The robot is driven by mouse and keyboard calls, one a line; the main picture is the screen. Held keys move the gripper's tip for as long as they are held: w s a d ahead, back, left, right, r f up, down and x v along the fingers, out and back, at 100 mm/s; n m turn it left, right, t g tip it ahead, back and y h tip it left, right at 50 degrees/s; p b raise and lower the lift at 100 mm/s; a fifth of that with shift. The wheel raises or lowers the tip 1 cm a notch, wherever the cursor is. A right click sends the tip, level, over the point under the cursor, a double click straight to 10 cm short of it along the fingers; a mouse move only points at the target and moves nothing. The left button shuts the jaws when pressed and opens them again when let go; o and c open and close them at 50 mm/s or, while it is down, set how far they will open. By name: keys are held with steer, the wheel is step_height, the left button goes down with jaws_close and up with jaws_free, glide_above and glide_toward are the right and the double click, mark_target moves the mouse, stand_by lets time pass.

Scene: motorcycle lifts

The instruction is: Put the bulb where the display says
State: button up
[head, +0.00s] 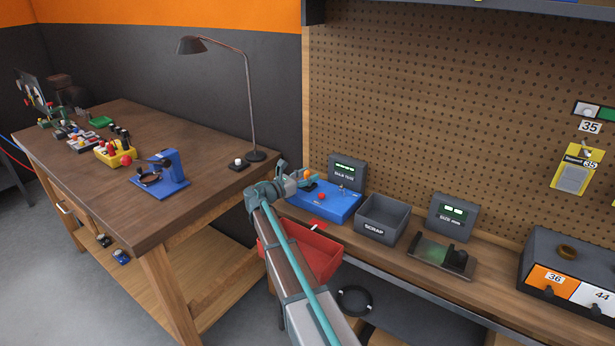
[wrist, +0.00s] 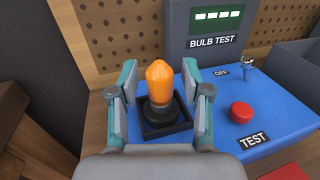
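The orange bulb (wrist: 159,82) stands upright in a black square holder (wrist: 166,128) on the blue bulb tester (wrist: 225,105). My gripper (wrist: 160,95) is open, with one finger on each side of the bulb and a gap on both sides. A red TEST button (wrist: 241,112) and a small toggle (wrist: 248,66) by the word OFF sit to the right. In the head view my gripper (head: 290,184) is over the tester's left end (head: 335,205).
A grey SCRAP bin (head: 383,237) stands right of the tester, and a red bin (head: 318,238) hangs in front. Further right are a SIZE display (head: 453,213), a dark tray (head: 425,253) and drawers marked 36 and 44 (head: 575,285). A pegboard (head: 430,100) stands behind.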

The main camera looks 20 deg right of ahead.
steer(key=shift+f+b, duration=0.1)
steer(key=shift+b, duration=0.3)
steer(key=v, duration=0.3)
steer(key=b+v, duration=0.1)
steer(key=v, duration=0.2)
steer(key=b+v, duration=0.1)
steer(key=v, duration=0.2)
steer(key=shift+s+a, duration=0.25)
steer(key=shift+s, duration=0.15)
steer(key=shift+o, duration=0.6)
steer(key=shift+s+a+r, duration=0.15)
steer(key=shift+a+r, duration=0.1)
steer(key=shift+a, duration=0.3)
